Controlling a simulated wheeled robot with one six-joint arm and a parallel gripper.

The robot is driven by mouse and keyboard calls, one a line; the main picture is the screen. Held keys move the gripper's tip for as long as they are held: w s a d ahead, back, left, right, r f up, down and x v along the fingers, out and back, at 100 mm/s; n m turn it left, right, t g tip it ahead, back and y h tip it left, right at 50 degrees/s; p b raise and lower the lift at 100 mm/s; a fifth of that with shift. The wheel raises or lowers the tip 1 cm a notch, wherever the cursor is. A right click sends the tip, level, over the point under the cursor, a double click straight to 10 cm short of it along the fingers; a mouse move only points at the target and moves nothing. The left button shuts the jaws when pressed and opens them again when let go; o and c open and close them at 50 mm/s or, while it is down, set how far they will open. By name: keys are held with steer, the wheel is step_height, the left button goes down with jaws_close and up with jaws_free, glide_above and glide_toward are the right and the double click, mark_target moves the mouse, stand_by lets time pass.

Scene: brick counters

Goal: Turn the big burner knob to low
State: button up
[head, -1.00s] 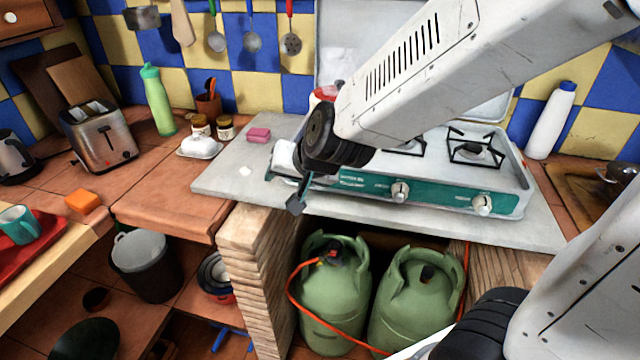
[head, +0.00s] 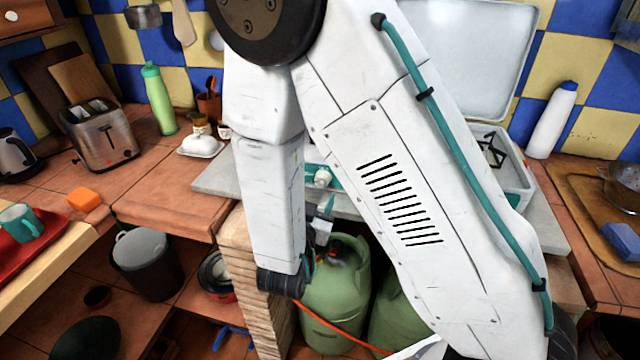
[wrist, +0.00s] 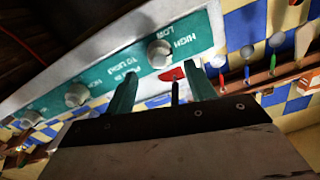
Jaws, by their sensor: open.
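The stove's teal front panel (wrist: 120,75) crosses the wrist view at a tilt, with several pale round knobs along it. The nearest knob (wrist: 160,53), beside the HIGH and LOW lettering, lies just past and between my fingertips, apparently untouched. Another knob (wrist: 76,95) is farther left. I cannot tell from the lettering which burner each serves. My gripper (wrist: 161,68) is open and empty, its teal fingers spread. In the head view one knob (head: 322,178) shows just above my gripper (head: 325,207); my arm hides most of the panel.
The white stove (head: 515,180) stands on a grey slab (head: 215,178) with its lid raised. Green gas bottles (head: 340,290) and an orange hose are below my gripper. A toaster (head: 100,135) is far left.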

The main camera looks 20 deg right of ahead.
mark_target(319, 185)
steer(key=shift+x, duration=2.8)
steer(key=c, duration=1)
